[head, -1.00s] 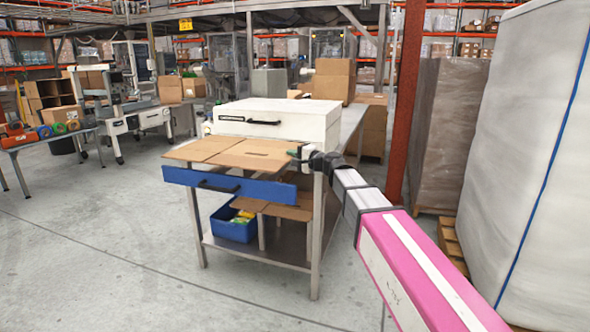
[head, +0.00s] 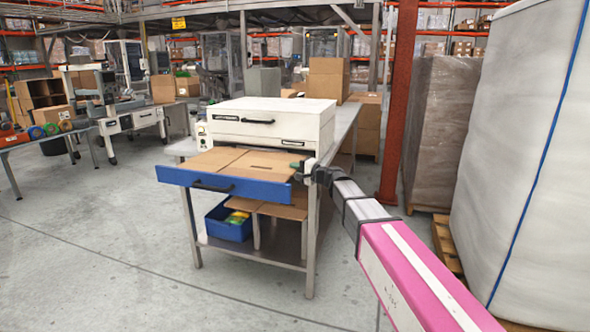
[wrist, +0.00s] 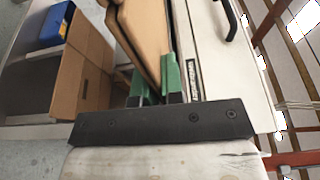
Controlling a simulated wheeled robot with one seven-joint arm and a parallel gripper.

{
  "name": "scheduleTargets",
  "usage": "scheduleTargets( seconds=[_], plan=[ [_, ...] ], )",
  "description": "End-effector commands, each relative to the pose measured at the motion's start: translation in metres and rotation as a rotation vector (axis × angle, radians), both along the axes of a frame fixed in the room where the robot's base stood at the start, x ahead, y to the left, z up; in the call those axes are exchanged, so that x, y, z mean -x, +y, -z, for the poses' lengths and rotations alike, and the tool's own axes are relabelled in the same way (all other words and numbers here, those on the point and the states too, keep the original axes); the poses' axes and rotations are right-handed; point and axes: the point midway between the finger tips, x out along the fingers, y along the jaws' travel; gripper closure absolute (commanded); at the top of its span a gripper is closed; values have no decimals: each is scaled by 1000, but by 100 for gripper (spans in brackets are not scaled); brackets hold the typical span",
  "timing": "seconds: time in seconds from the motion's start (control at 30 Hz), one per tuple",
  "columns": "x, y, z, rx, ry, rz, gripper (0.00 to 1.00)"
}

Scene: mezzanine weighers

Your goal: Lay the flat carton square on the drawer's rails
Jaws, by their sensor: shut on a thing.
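The flat carton (head: 247,160) lies over the open drawer of the white machine, level, behind the blue drawer front (head: 225,186). It also shows edge-on in the wrist view (wrist: 148,30). My gripper (head: 303,170) is at the carton's right edge, and its green fingers (wrist: 155,82) are shut on that edge. The drawer's rails are hidden under the carton, so I cannot tell whether it touches them or sits fully square.
The white machine (head: 270,121) stands on a metal table (head: 272,258). A blue bin (head: 228,223) and brown cardboard (head: 280,210) are on the lower levels. A red post (head: 398,105) and wrapped pallets stand right. Floor at front left is clear.

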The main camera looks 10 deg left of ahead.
Motion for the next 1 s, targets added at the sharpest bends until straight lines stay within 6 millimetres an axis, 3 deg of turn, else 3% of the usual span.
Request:
scheduleTargets(
  seconds=[0.2, 0.23, 0.3, 0.67, 1.0],
  plan=[
    [0, 0, 3, -2, 1, 0, 100],
    [0, 0, 3, 0, 1, 0, 82],
    [0, 0, 3, 0, 1, 0, 66],
    [1, -1, -1, 0, 0, 0, 66],
    [25, -57, 0, 1, 0, 3, 66]
  ],
)
